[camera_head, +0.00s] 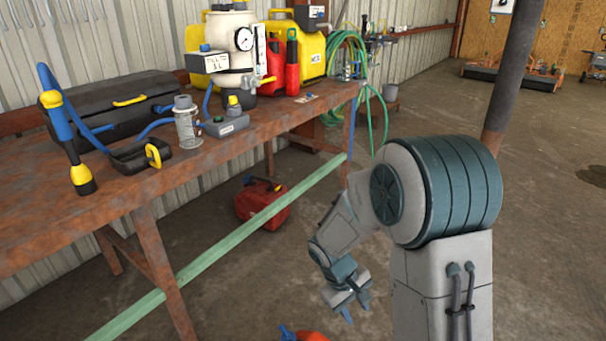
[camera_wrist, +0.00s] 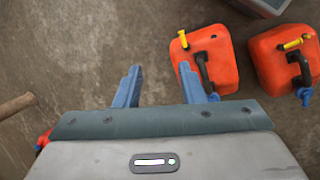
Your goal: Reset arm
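My arm (camera_head: 440,195) stands folded to the right of the workbench, with its forearm hanging down. My gripper (camera_head: 348,304) points down over the floor, in front of the bench and clear of it. In the wrist view its two blue fingers (camera_wrist: 160,92) stand well apart with only bare concrete between them. My gripper is open and empty. No object touches it.
The rusty workbench (camera_head: 215,150) holds a black toolbox (camera_head: 125,105), a white tank with a gauge (camera_head: 230,45) and yellow cans. A red can (camera_head: 262,203) stands under it. Two orange cans (camera_wrist: 205,60) (camera_wrist: 284,58) stand on the floor near my gripper. The floor at right is open.

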